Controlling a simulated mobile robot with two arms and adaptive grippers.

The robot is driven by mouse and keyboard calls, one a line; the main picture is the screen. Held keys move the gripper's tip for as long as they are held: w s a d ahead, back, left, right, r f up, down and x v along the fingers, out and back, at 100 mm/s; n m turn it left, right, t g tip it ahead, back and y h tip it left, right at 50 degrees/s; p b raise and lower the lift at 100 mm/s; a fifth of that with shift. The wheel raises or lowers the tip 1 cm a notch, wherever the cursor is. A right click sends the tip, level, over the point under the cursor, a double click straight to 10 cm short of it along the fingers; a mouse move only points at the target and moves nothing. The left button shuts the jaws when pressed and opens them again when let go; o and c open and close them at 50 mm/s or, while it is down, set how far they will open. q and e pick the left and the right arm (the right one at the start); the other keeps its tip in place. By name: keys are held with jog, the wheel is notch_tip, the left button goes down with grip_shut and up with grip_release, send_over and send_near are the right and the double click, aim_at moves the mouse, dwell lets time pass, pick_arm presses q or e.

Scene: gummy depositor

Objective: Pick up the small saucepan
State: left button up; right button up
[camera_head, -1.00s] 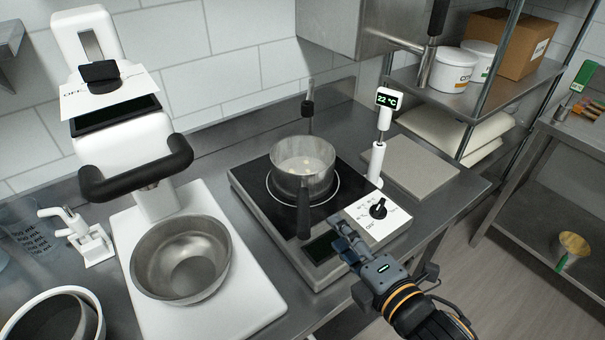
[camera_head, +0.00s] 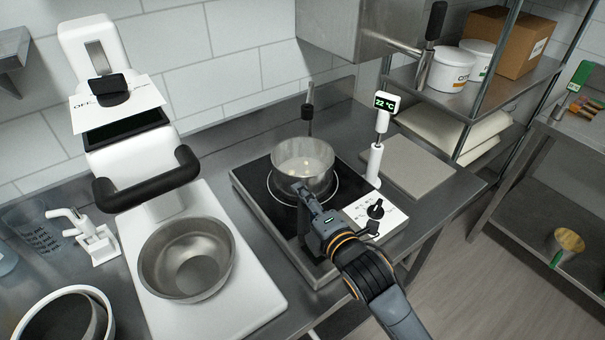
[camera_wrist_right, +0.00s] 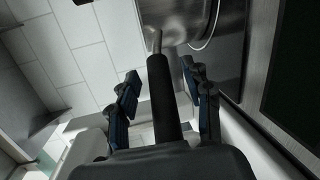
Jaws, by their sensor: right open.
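The small saucepan (camera_head: 303,163) is a steel pot standing on the black induction cooktop (camera_head: 252,185). A little pale content shows inside it. Its dark handle points toward the front and is mostly hidden behind my right gripper (camera_head: 303,193) in the head view. In the right wrist view the black handle (camera_wrist_right: 161,95) runs between the two open fingers of my right gripper (camera_wrist_right: 166,100), with visible space on both sides. The steel pot wall (camera_wrist_right: 178,22) shows beyond the fingertips. My left gripper is not in view.
A white mixer-like machine (camera_head: 140,150) with a steel bowl (camera_head: 187,258) stands to the left. A thermometer with a 22 °C display (camera_head: 386,102) stands right of the pan. A grey board (camera_head: 420,167) lies behind it. A shelf with white tubs (camera_head: 450,72) is at the back right.

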jog(key=shift+w+a, duration=0.1)
jog(key=shift+w, duration=0.05)
grip_shut()
jog(key=shift+r, duration=0.15)
